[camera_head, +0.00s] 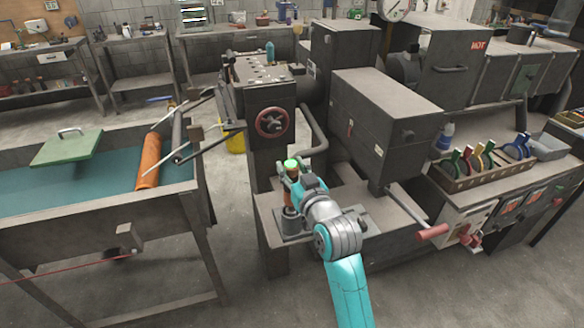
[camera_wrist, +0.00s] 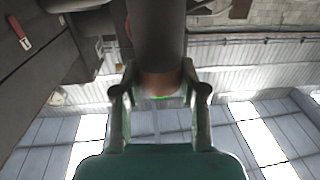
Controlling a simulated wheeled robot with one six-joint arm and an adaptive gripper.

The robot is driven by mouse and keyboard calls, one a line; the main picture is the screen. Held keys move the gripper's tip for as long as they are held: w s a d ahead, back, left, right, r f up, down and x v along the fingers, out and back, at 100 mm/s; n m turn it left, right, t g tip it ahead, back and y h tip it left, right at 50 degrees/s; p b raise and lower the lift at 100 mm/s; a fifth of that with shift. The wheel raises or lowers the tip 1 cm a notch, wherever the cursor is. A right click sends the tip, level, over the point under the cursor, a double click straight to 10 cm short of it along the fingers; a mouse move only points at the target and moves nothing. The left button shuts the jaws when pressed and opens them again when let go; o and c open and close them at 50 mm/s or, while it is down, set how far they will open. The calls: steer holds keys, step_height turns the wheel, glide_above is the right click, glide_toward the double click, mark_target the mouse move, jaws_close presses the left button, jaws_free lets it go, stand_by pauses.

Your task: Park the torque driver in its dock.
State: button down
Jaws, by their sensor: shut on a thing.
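The torque driver (camera_head: 291,164) stands roughly upright in my gripper, with a green top and an orange-brown part lower down. My gripper (camera_head: 290,177) is shut on it from the near side. In the wrist view, a dark cylinder (camera_wrist: 157,40) with an orange band (camera_wrist: 160,84) runs between the two fingers of my gripper (camera_wrist: 160,92), with a little green behind. A grey cylindrical holder, seemingly the dock (camera_head: 290,221), stands on a low plate directly below the driver. My wrist partly hides this area, so I cannot tell how deep the driver sits in it.
A machine with a red handwheel (camera_head: 271,122) stands just behind. A large grey box (camera_head: 385,125) is to the right, with a red-handled lever (camera_head: 432,232) in front. A rack of coloured tools (camera_head: 490,172) is at the right, and a teal-bottomed tank (camera_head: 95,190) at the left.

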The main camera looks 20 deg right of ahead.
steer(key=shift+f, duration=2.65)
stand_by(3.0)
steer(key=c, duration=0.7)
jaws_free()
steer(key=shift+o, duration=0.7)
steer(key=shift+f, duration=0.1)
steer(key=shift+f, duration=0.1)
steer(key=s, duration=1.2)
steer(key=shift+d, duration=0.4)
